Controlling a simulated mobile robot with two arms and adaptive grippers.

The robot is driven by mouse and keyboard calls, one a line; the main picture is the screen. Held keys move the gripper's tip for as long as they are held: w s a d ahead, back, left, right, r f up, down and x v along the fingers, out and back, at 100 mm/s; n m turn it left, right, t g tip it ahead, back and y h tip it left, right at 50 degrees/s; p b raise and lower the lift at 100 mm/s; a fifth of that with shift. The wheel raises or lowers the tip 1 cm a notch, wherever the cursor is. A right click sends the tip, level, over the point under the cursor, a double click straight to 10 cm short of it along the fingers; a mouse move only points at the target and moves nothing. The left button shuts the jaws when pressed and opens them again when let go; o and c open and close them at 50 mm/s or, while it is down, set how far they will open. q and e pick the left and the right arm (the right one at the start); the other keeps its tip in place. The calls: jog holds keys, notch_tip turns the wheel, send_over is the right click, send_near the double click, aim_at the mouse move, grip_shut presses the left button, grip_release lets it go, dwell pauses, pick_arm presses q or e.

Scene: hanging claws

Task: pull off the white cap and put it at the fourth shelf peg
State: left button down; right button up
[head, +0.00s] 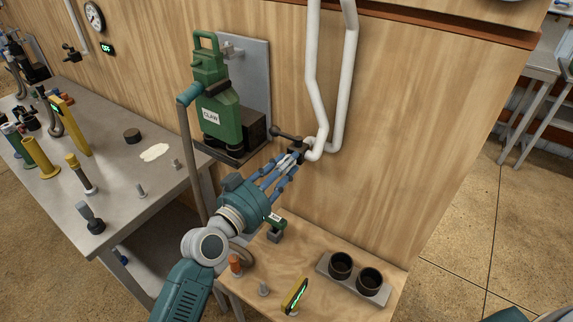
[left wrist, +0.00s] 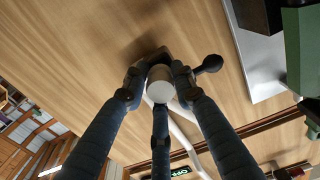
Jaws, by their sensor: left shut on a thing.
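My left gripper (head: 288,163) reaches to the wall beside the white pipes, its blue fingers closed together. The left wrist view shows the fingers (left wrist: 158,95) shut around the white cap (left wrist: 161,84). The cap sits in front of a dark wall fitting with a side lever (left wrist: 208,65); I cannot tell whether cap and fitting still touch. In the head view the fingers mostly hide the cap. The wooden shelf (head: 338,248) below carries a bare grey peg (head: 263,288), an orange piece (head: 235,264) and a yellow display (head: 295,296). My right gripper is not in view.
A green claw machine (head: 213,95) stands on a wall bracket left of my gripper. White pipes (head: 345,85) run down just right of it. Two dark cups (head: 341,264) stand on the shelf's right side. A grey table (head: 130,185) with several tools is at left.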

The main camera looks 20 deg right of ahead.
pick_arm(q)
jog(key=shift+s+a, duration=0.1)
jog(key=shift+a, duration=0.05)
jog(key=shift+s+a, duration=0.25)
jog(key=shift+a, duration=0.1)
dwell(0.3)
jog(key=c, duration=2.2)
grip_release()
grip_shut()
